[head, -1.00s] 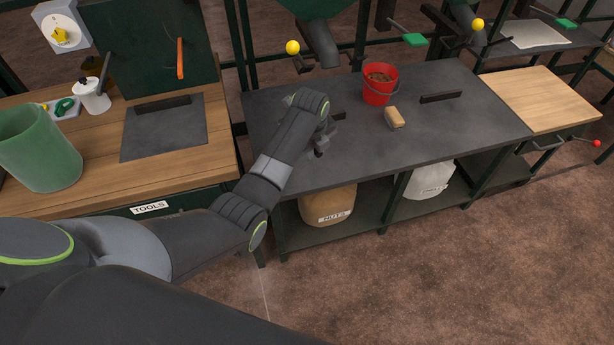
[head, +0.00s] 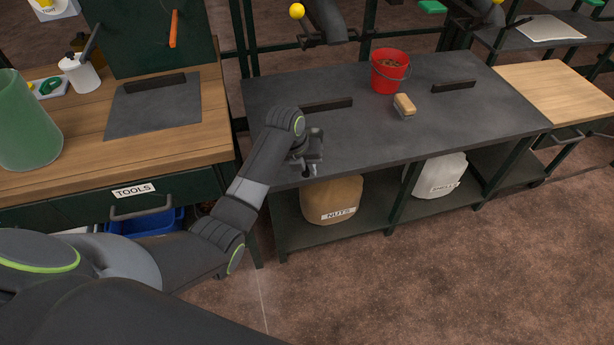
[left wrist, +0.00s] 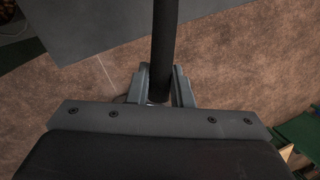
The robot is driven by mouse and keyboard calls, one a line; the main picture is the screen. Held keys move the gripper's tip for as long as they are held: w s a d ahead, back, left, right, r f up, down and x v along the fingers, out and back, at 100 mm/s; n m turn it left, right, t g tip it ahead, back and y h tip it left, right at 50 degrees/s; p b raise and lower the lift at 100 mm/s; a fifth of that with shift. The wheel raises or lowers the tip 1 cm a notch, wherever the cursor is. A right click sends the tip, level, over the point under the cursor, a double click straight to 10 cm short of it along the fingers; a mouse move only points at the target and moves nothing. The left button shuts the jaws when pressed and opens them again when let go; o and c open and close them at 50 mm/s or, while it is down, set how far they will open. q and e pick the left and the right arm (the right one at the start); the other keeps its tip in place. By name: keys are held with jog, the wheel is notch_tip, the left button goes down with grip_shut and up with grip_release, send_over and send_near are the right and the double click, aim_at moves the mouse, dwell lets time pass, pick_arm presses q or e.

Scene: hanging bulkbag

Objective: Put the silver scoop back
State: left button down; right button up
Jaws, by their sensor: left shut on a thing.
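My left gripper (head: 310,168) is over the front left edge of the dark grey bench (head: 450,120). In the left wrist view its fingers (left wrist: 160,88) are shut on a dark round handle (left wrist: 166,40). The handle runs up out of that picture, so its far end is hidden. I cannot tell from these frames whether it belongs to the silver scoop. No scoop bowl shows clearly in either view. My right gripper is not in view.
A red bucket (head: 388,72) and a brush (head: 404,105) stand on the bench near dark bars (head: 326,104). Nuts (head: 332,200) and another labelled bag (head: 437,175) sit below. A wooden tool bench (head: 90,150) with a drawer is left; open floor lies in front.

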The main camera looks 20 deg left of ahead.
pick_arm(q)
notch_tip(320, 180, down, 3)
jog(key=shift+f, duration=0.65)
jog(key=c, duration=1.3)
grip_release()
